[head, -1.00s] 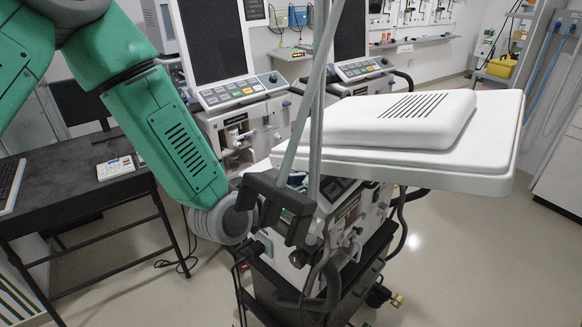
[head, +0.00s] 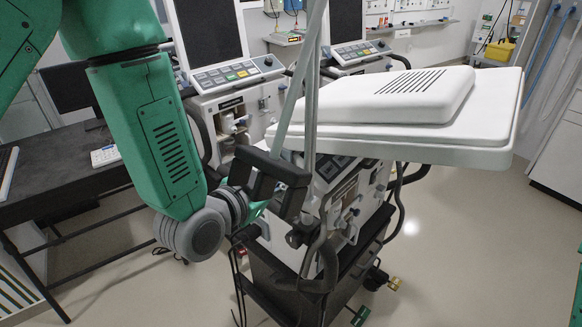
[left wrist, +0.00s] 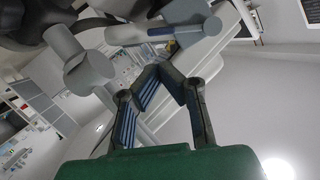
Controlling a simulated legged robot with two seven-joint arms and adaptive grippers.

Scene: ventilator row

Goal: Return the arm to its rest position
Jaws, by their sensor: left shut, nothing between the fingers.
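My left arm (head: 160,135) is green with a grey wrist (head: 195,233) and hangs bent at the left of the head view. Pale grey tubular parts (left wrist: 90,70) lie beyond the fingers. My right gripper is not in view.
The nearest ventilator (head: 345,205) stands on a dark cart, with grey poles and a white panel (head: 400,110) reaching right. Another ventilator (head: 235,100) stands behind. A dark desk (head: 70,170) is at the left. Floor (head: 470,240) at the right is clear.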

